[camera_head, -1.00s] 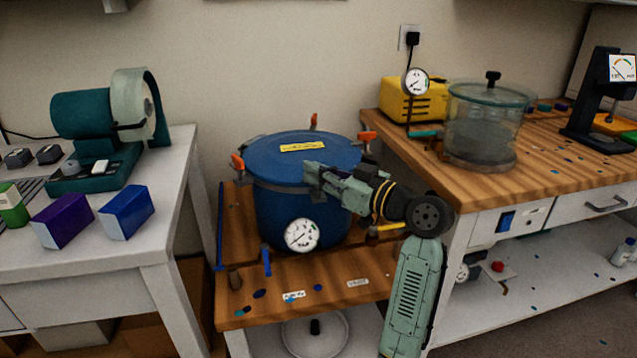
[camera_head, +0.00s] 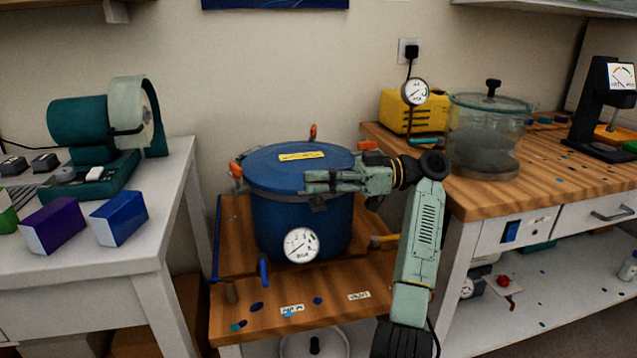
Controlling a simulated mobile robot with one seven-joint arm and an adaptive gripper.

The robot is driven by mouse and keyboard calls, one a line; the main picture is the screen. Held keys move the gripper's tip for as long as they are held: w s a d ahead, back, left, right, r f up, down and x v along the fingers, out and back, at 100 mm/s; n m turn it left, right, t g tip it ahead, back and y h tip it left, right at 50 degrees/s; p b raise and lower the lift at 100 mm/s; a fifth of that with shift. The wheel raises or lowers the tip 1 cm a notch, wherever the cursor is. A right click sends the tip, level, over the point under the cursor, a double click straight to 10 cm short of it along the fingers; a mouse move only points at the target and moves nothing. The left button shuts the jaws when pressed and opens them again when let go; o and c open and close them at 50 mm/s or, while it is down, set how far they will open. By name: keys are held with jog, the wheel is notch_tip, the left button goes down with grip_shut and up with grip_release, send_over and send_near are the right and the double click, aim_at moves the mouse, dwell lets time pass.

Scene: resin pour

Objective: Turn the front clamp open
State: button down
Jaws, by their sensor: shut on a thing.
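The blue pressure pot (camera_head: 275,215) stands on a low wooden bench with its blue lid (camera_head: 270,170) on.
A round gauge (camera_head: 301,245) is on the pot's front, with a blue valve handle (camera_head: 263,272) and a yellow one (camera_head: 384,241) nearby. A clear chamber (camera_head: 487,135) stands on the right bench (camera_head: 560,180). Purple (camera_head: 53,225) and blue (camera_head: 119,218) boxes sit on the left table.

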jog(key=shift+f+n+g, duration=0.1)
jog(key=shift+n+g, duration=0.4)
jog(key=shift+g, duration=0.4)
jog(key=c, duration=1.7)
grip_release()
jog(key=shift+t, duration=0.3)
